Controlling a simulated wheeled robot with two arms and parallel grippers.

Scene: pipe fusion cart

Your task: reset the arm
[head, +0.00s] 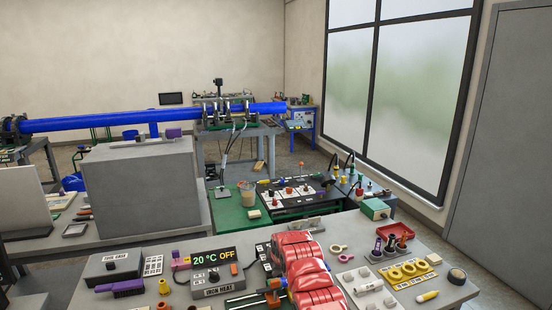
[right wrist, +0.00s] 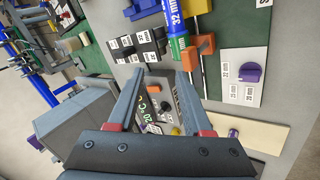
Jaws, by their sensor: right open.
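My right gripper (right wrist: 160,75) is open in the right wrist view, its two grey fingers spread apart with nothing seen between them. Between and beyond the fingers is a grey control box with a display reading around 20 °C; the box labelled IRON HEAT (head: 216,272) shows "20 °C OFF" in the head view. A red segmented arm link of mine (head: 305,265) reaches over the front table in the head view, and it hides part of the tabletop. My right gripper cannot be made out there. My left gripper is in neither view.
A long blue pipe (head: 90,121) lies behind.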

